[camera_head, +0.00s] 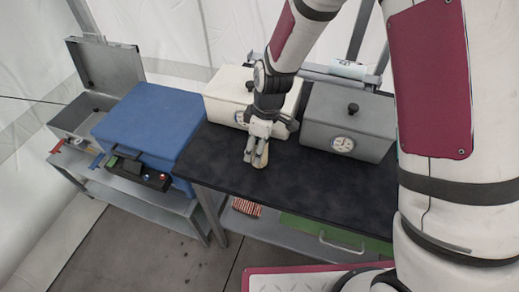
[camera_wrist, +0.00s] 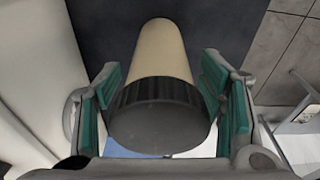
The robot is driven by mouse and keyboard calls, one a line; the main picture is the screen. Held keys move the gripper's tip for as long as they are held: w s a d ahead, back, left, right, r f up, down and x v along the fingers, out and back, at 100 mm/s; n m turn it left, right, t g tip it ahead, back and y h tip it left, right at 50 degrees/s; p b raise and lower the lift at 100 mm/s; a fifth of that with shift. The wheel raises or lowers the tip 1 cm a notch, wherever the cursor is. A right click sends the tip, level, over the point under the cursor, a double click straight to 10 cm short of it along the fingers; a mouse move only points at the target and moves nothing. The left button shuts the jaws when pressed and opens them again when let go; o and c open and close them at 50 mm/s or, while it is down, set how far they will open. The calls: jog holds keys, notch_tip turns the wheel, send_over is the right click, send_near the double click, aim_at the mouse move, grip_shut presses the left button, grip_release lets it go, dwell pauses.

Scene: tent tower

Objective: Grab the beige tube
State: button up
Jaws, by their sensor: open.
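The beige tube (camera_wrist: 161,50) has a dark ribbed cap (camera_wrist: 158,112) and fills the middle of the wrist view. It lies between the two fingers of my gripper (camera_wrist: 165,95). The green finger pads stand on either side, with a gap at least on the right. In the head view my gripper (camera_head: 257,152) is low at the dark tabletop (camera_head: 310,185), around the tube (camera_head: 262,158), which is mostly hidden by the fingers. My gripper is open.
A white box (camera_head: 228,88) and a grey box (camera_head: 350,120) with dials stand behind my gripper. A blue box (camera_head: 150,125) and an open metal case (camera_head: 80,112) are at the left. The dark tabletop is clear to the right and front.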

jog(key=c, duration=1.3)
jog(key=shift+r, duration=0.15)
